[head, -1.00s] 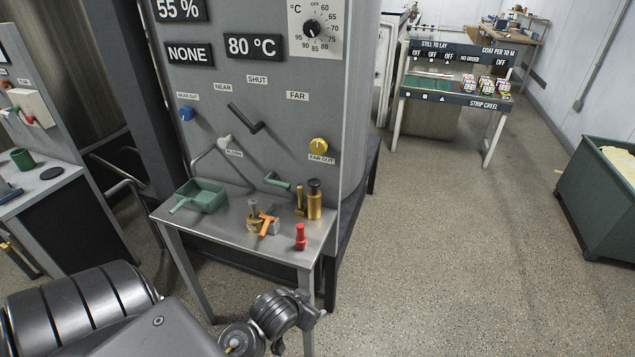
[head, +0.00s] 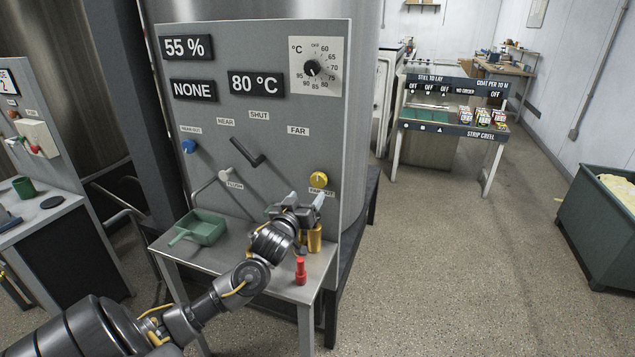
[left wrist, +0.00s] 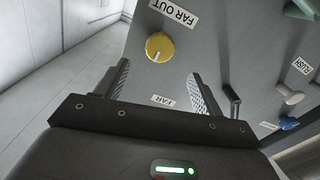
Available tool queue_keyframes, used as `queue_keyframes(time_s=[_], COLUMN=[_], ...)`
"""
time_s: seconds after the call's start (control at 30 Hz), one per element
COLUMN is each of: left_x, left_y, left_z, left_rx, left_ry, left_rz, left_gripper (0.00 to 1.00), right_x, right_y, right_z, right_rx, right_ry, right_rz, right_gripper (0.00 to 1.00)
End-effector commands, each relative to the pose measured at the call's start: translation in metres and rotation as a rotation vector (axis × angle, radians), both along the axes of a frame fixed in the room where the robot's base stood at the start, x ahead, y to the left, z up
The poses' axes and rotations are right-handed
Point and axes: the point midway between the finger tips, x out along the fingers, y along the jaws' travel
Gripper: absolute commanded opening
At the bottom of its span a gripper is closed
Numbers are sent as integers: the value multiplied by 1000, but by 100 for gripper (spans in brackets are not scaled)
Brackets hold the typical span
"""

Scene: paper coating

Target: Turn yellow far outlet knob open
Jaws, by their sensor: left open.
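The yellow far outlet knob (head: 318,180) sits on the right side of the grey panel (head: 215,125), above its FAR OUT label. My left gripper (head: 304,202) is open and empty, just below and slightly left of the knob in the head view, partly covering the label. In the left wrist view the knob (left wrist: 159,47) shows beyond the two spread fingertips (left wrist: 160,78), apart from them. A pale mark shows on the knob's face there. My right gripper is not in view.
A small metal table below the panel holds a green tray (head: 203,228), a brass cylinder (head: 314,240) and a red item (head: 300,271). A black lever (head: 248,153), blue knob (head: 188,146) and FLUSH handle (head: 224,175) are left of the yellow knob.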

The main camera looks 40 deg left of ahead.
Motion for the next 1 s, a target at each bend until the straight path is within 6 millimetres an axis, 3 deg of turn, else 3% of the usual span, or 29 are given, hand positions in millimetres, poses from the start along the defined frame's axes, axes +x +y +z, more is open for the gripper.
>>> queue_keyframes(time_s=[0.5,0.7,1.0], left_x=[81,96,98], left_y=[29,33,34], left_z=[2,0,-1], left_rx=[0,1,0], left_ry=[3,3,3], left_rz=[3,1,-1], left_gripper=[68,68,68], right_x=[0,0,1], right_y=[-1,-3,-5], right_z=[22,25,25], right_rx=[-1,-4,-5], right_ry=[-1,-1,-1], right_rz=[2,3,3], right_gripper=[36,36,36])
